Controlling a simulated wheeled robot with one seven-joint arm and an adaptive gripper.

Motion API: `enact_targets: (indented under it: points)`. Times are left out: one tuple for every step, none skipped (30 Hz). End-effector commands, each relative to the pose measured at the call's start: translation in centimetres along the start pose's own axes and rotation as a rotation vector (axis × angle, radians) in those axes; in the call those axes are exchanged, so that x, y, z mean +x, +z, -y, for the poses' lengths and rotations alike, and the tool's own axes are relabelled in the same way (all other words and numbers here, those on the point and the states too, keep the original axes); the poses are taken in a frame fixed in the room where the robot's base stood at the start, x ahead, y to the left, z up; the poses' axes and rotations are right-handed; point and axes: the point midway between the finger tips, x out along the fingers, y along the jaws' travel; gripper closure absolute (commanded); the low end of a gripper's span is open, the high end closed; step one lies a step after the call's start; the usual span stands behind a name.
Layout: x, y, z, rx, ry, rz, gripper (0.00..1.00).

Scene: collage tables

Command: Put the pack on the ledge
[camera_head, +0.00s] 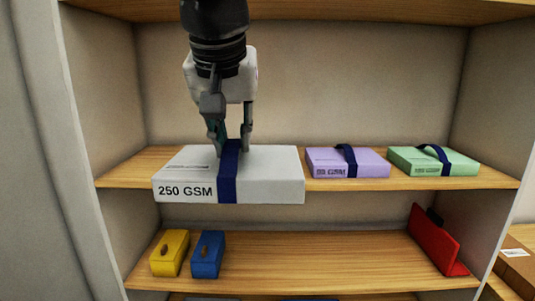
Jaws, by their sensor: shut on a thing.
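The white pack (272,178) is marked "250 GSM" and has a dark blue band around its middle. My gripper (230,143) comes down from above and is shut on the band at the top of the pack. The pack is level, at the left part of the upper wooden shelf, the ledge (400,185). Its front face hangs past and covers the shelf's front edge. Whether its underside touches the shelf is hidden.
On the same shelf, to the right, lie a purple pack (322,162) and a green pack (412,160), both with dark blue bands. The lower shelf (320,265) holds a yellow box (168,257), a blue box (207,262) and a leaning red item (432,245). Side walls bound the shelves.

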Motion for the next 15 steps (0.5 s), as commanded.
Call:
enact_targets:
  points:
    - [-0.2,-0.2,0.0,0.002,-0.003,-0.007,1.0]
    - [-0.2,-0.2,0.0,0.002,-0.003,-0.007,1.0]
    - [-0.1,-0.2,0.0,0.002,-0.003,-0.006,1.0]
    - [-0.1,-0.2,0.0,0.002,-0.003,-0.006,1.0]
    - [0.2,-0.1,-0.2,0.002,-0.001,-0.005,1.0]
    - [0.7,0.1,-0.5,0.003,-0.001,-0.005,1.0]
    - [0.9,0.2,-0.7,0.003,0.0,-0.005,1.0]
    - [1.3,0.4,-0.8,0.003,0.0,-0.005,1.0]
    - [1.7,0.5,-1.0,0.003,-0.001,-0.006,1.0]
    - [2.0,0.6,-1.2,0.004,0.0,-0.005,1.0]
    - [2.3,0.7,-1.4,0.004,0.0,-0.005,1.0]
    - [2.9,1.0,-1.7,0.005,0.001,-0.004,1.0]
    - [3.4,1.1,-1.9,0.005,0.002,-0.004,1.0]
    - [3.8,1.3,-2.2,0.005,0.002,-0.004,1.0]
    - [4.4,1.5,-2.5,0.006,0.002,-0.004,1.0]
